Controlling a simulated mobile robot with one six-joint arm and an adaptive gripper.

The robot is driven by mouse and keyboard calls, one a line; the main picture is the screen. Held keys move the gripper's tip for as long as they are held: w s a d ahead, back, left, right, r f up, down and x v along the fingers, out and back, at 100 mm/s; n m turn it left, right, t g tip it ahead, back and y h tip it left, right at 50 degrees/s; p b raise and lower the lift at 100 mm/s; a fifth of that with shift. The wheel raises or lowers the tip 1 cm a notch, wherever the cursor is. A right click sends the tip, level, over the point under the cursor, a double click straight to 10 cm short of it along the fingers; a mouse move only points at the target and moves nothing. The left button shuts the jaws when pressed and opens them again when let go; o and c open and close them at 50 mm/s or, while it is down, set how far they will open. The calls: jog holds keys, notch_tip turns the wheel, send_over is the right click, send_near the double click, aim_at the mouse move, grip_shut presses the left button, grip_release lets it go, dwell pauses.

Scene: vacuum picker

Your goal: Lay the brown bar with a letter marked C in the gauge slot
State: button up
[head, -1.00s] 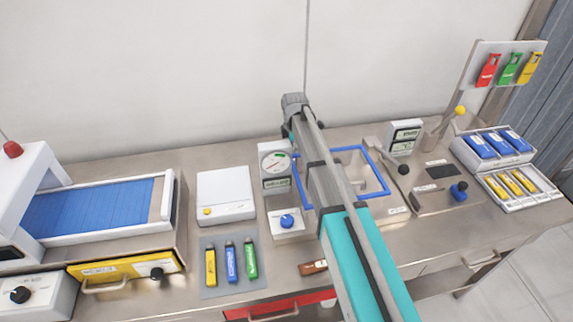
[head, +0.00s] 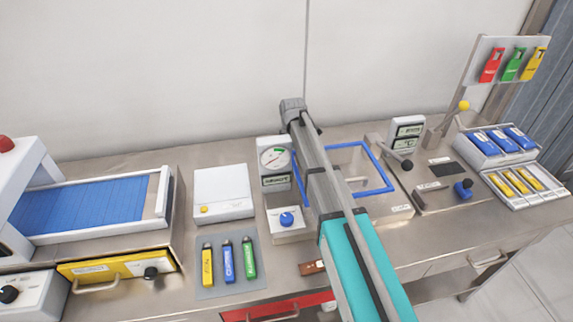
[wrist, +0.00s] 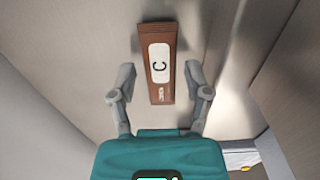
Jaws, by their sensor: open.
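The brown bar (head: 312,267) lies near the front edge of the bench, left of my teal arm link, which may cover part of it. In the wrist view, the brown bar (wrist: 158,92) shows a white label with a black C. My gripper (wrist: 160,72) is open in the wrist view, with one finger on each side of the bar. Gaps show between the fingers and the bar, and nothing is held. The gripper is hidden in the head view. I cannot tell which part of the bench is the gauge slot.
A blue frame (head: 390,182) lies partly behind my arm. A grey mat (head: 216,291) holds yellow, blue and green sticks left of the bar. A red drawer (head: 290,303) is below the bench edge.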

jog(key=shift+f+b, duration=0.4)
jog(key=shift+f, duration=0.25)
grip_shut()
jog(key=shift+r, duration=0.2)
dwell(0.3)
notch_tip(320, 180, up, 10)
jog(key=p, duration=1)
jog(key=shift+f, duration=0.15)
dwell(0.4)
